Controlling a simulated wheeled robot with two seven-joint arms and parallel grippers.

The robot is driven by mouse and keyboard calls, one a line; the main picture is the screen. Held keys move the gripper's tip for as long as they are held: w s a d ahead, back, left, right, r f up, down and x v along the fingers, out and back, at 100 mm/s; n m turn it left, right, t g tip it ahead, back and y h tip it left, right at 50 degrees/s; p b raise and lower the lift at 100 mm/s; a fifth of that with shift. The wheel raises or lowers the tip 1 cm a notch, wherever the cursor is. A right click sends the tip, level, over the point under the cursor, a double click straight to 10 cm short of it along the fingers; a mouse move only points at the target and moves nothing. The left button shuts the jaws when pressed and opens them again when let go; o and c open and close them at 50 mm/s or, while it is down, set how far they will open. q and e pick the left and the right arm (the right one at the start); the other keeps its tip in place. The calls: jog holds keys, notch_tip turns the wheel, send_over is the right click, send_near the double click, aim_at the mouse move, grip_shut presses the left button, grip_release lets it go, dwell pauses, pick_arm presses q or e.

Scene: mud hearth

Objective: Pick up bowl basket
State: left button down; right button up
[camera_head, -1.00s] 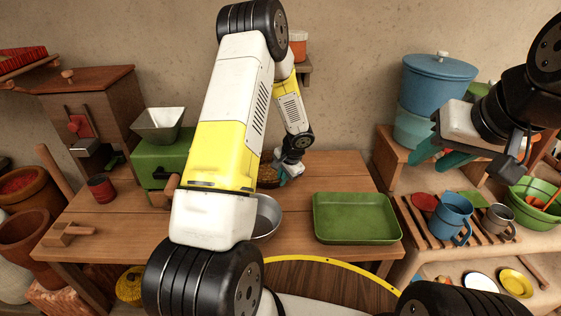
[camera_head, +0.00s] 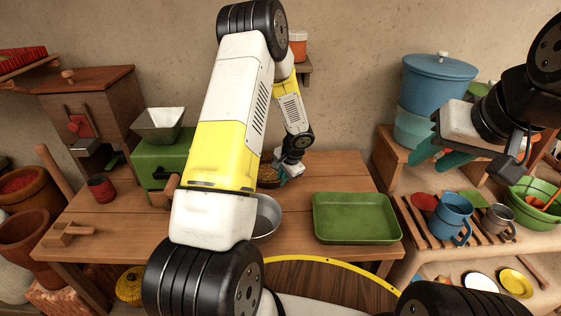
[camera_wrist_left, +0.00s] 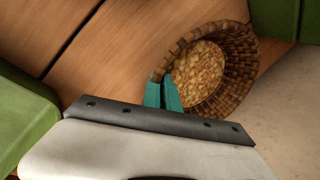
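The bowl basket (camera_wrist_left: 238,62) is a brown woven bowl with pale yellow grain-like pieces inside, at the upper middle of the left wrist view. In the head view only part of the basket (camera_head: 267,175) shows behind my left arm, at the back of the wooden table. My left gripper (camera_wrist_left: 163,92) has its teal fingers close together at the basket's near rim, with the rim appearing pinched between them. In the head view the left gripper (camera_head: 286,172) points down there. My right gripper (camera_head: 438,156) is open and empty at the right, above the side shelf.
A green tray (camera_head: 356,218) lies on the table to the right. A metal bowl (camera_head: 267,217) is partly hidden by my left arm. A green box (camera_head: 160,160) stands on the left.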

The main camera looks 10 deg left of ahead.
pick_arm(q)
jog(key=shift+r, duration=0.1)
dwell(0.5)
notch_tip(320, 180, up, 10)
jog(key=shift+r, duration=0.15)
dwell(1.0)
